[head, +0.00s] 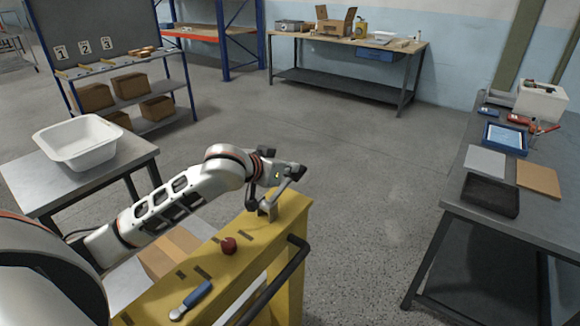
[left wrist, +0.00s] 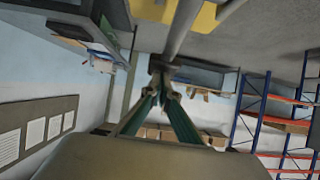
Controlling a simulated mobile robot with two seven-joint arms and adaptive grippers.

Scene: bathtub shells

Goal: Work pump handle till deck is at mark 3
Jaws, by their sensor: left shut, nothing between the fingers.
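My left gripper (head: 280,170) is above the far end of the yellow lift frame (head: 268,238). A grey lever (head: 283,194), which looks like the pump handle, rises at a tilt from a bracket there. In the left wrist view my fingers (left wrist: 165,92) are closed together and empty. The grey rod (left wrist: 182,28) runs down to a dark end just beyond them; I cannot tell whether they touch. Part of the yellow frame (left wrist: 175,10) shows above. Cards numbered 1, 2 and 3 (head: 107,44) stand on the back-left board. The deck's level against any mark is not readable. My right gripper is not in view.
A red knob (head: 229,245), a blue-handled tool (head: 197,294) and a dark rail (head: 280,277) are on the yellow frame. A white tub (head: 78,158) stands on a grey table at left. A workbench (head: 540,205) is at right. The middle floor is clear.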

